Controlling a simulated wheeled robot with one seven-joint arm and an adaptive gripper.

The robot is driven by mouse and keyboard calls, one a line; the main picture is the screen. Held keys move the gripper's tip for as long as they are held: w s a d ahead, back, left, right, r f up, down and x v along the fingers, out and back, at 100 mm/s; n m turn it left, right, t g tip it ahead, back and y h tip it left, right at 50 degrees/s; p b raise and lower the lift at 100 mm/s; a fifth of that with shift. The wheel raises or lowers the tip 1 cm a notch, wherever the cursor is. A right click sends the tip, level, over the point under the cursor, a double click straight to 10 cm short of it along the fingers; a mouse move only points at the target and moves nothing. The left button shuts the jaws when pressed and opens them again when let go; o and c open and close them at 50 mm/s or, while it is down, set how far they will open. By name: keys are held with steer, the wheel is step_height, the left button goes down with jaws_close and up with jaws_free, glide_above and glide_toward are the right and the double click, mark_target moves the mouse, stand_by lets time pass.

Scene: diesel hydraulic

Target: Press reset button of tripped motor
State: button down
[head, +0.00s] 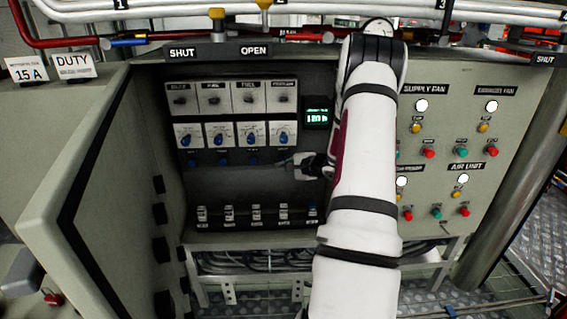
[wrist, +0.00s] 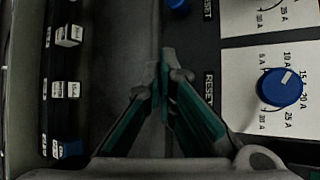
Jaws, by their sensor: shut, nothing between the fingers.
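The open cabinet holds four motor columns, each with a blue dial and a blue reset button below it. Clear buttons (head: 222,160) show in the head view, and one shows at the top edge of the wrist view (wrist: 178,4). My gripper (head: 283,163) is in front of the rightmost column, near the button row. In the wrist view my gripper (wrist: 165,76) is shut and empty, its tips beside a RESET label (wrist: 209,88) and left of a blue dial (wrist: 280,88). The button there is hidden behind the fingers. I cannot tell whether they touch it.
A row of switches (head: 256,214) runs below the buttons. A small lit display (head: 317,116) is right of the dials. The cabinet door (head: 80,190) stands open on the left. A fan control panel (head: 470,115) is right of my arm. Pipes (head: 200,8) cross above.

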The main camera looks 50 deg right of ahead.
steer(key=s+a+b, duration=0.2)
steer(key=s+a, duration=0.1)
steer(key=shift+s+a, duration=0.1)
steer(key=shift+a, duration=0.3)
stand_by(0.9)
